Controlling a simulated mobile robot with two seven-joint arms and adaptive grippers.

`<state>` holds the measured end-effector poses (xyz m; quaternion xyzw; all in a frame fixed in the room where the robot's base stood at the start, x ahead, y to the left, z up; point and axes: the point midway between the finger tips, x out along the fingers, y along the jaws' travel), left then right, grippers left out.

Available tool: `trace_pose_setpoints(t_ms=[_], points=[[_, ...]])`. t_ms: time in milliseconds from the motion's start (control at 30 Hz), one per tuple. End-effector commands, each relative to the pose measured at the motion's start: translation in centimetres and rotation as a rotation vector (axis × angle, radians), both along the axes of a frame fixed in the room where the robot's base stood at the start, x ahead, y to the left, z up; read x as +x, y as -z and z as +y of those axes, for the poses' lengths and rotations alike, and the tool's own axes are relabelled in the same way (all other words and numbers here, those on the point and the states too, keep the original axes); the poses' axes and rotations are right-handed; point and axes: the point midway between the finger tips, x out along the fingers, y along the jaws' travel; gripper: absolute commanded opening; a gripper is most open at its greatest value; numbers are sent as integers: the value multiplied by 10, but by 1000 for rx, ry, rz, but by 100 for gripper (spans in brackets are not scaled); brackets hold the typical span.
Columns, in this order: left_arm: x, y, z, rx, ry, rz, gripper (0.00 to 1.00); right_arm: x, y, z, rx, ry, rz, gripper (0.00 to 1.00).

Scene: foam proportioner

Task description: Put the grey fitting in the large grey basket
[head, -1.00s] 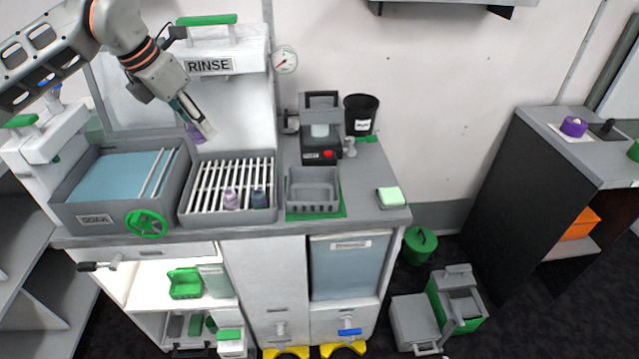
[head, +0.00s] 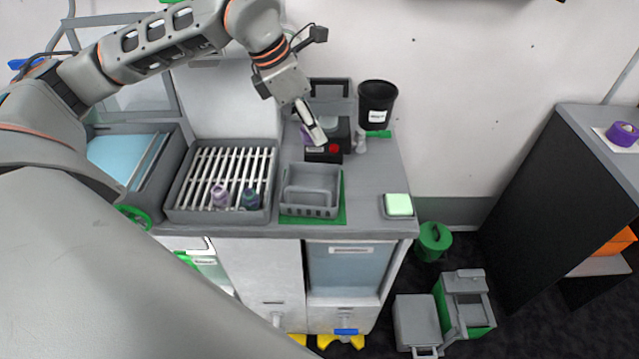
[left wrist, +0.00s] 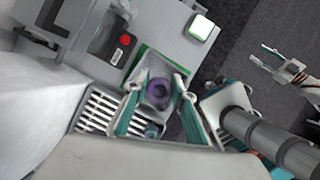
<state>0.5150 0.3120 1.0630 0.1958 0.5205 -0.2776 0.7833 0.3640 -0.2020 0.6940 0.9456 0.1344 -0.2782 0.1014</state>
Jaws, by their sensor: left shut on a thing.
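My left gripper (head: 318,138) is shut on a purple fitting (head: 305,135). It holds the fitting in the air over the counter, behind the large grey basket (head: 309,211) in the head view. In the left wrist view the fitting (left wrist: 158,93) shows as a purple ring with a dark centre between the fingers. The basket sits on a green mat. A small greyish piece (head: 360,139) stands beside the black device; I cannot tell whether it is a fitting. My right gripper (left wrist: 262,55) shows open and empty at the right of the left wrist view.
A slatted rack basin (head: 172,196) holds a light purple fitting (head: 220,196) and a dark one (head: 251,198). The black device with a red button (head: 323,155) and a black bin (head: 377,103) stand behind.

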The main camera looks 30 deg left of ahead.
Motion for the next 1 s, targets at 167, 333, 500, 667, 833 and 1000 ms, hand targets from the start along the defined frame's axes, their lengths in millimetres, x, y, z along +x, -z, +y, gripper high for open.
trace_pose_setpoints(t_ms=[167, 333, 500, 667, 833, 1000], points=[[-2, 47, 0, 0, 0, 7, 8, -1, -1, 1, 0, -1, 1, 40], [-2, 87, 0, 0, 0, 7, 8, -1, -2, 1, 0, -1, 1, 40], [-1, 114, 0, 0, 0, 3, 8, -1, -4, 1, 1, 0, 1, 40], [0, 125, 0, -1, -1, 2, 8, -1, -4, 1, 0, -1, 1, 40], [-1, 148, -1, -2, 0, 5, 8, -1, -6, 0, 1, 0, 1, 40], [0, 165, 0, -1, 0, 2, 8, -1, -7, 0, 1, 0, 1, 40]])
